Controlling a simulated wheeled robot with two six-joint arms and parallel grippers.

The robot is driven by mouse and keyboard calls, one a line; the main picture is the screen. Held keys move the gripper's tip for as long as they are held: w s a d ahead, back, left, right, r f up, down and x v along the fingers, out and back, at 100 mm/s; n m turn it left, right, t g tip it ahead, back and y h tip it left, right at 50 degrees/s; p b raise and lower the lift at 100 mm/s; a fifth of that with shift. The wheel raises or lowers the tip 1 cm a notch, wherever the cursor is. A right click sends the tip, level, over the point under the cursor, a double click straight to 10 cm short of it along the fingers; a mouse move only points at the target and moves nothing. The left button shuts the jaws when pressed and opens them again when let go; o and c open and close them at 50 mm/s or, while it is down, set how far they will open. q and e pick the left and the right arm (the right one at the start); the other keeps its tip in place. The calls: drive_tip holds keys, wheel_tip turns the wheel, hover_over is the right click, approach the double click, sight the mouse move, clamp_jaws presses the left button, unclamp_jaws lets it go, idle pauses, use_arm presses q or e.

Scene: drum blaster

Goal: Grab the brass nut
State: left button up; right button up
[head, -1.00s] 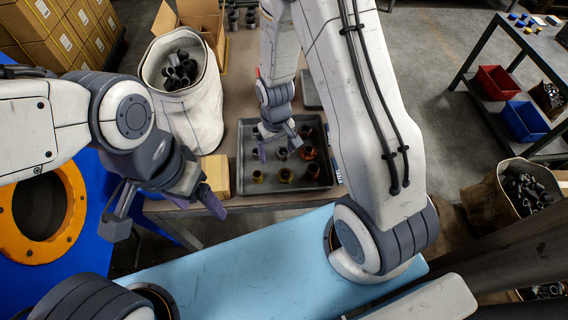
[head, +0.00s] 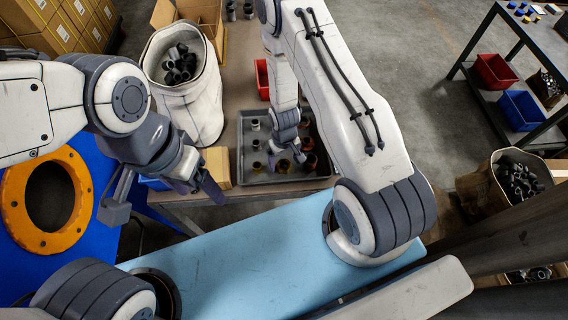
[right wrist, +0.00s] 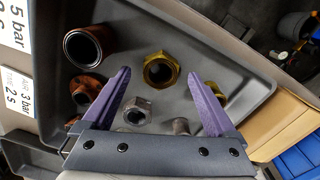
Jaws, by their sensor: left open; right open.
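The brass nut (right wrist: 160,70) is a yellow hex ring lying in the grey tray (right wrist: 215,40), in the right wrist view. It sits ahead of and between the fingertips of my right gripper (right wrist: 158,76), which is open and empty. In the head view the nut (head: 284,167) is in the tray's front row, just under the right gripper (head: 287,155). A second yellow piece (right wrist: 217,90) is partly hidden behind a right finger. My left gripper (head: 160,197) is open and empty, left of the tray and away from it.
Near the nut in the tray are a steel nut (right wrist: 137,111), a rust-coloured flanged fitting (right wrist: 84,91) and a copper-coloured pipe piece (right wrist: 89,46). A cardboard box (head: 216,167) stands left of the tray. A white sack (head: 190,105) of dark fittings is behind it.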

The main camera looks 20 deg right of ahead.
drive_tip(key=shift+f, duration=0.8)
clamp_jaws()
drive_tip(key=shift+r, duration=0.1)
